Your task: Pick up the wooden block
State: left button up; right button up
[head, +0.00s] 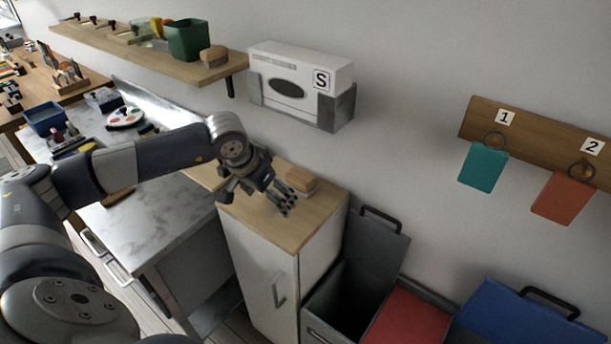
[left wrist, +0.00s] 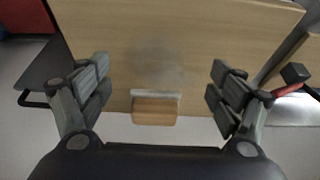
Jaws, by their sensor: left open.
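A small light-brown wooden block (head: 302,179) lies on the wooden top of a narrow white cabinet (head: 285,232), close to the wall. It has a pale strip along one side. In the left wrist view the block (left wrist: 154,111) shows between my spread fingers, at the edge of the wooden top (left wrist: 160,45). My left gripper (head: 285,203) is open and empty above the cabinet top, just beside the block in the head view. I cannot tell its exact height. Its fingers (left wrist: 161,92) stand apart on both sides of the block in the left wrist view, not touching it. My right gripper is not in view.
A wall shelf (head: 140,52) holds a green pot (head: 187,40) and a similar block (head: 214,56). A white box (head: 300,75) sits in a wall holder. A grey bin (head: 350,285) with a raised lid stands right of the cabinet; a marble counter (head: 150,225) is left.

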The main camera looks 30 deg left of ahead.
aim_at(299, 176)
pick_arm(q)
jog(key=w, duration=0.1)
jog(key=w+p, duration=0.1)
jog(key=w, duration=0.3)
jog(key=shift+d+r, duration=0.15)
jog(key=shift+d, duration=0.2)
jog(key=shift+w, duration=0.3)
jog(key=shift+w+d+p, duration=0.1)
jog(key=shift+w+p, duration=0.4)
jog(key=shift+w, duration=0.25)
jog(key=w, duration=0.3)
jog(key=shift+w+d+p, duration=0.1)
jog(key=shift+w+p, duration=0.1)
jog(key=shift+p, duration=0.2)
jog(key=shift+w+f+p, duration=0.1)
jog(key=shift+f+p, duration=0.2)
jog(key=shift+f, duration=0.35)
jog(key=c, duration=1.1)
jog(key=shift+c, duration=0.2)
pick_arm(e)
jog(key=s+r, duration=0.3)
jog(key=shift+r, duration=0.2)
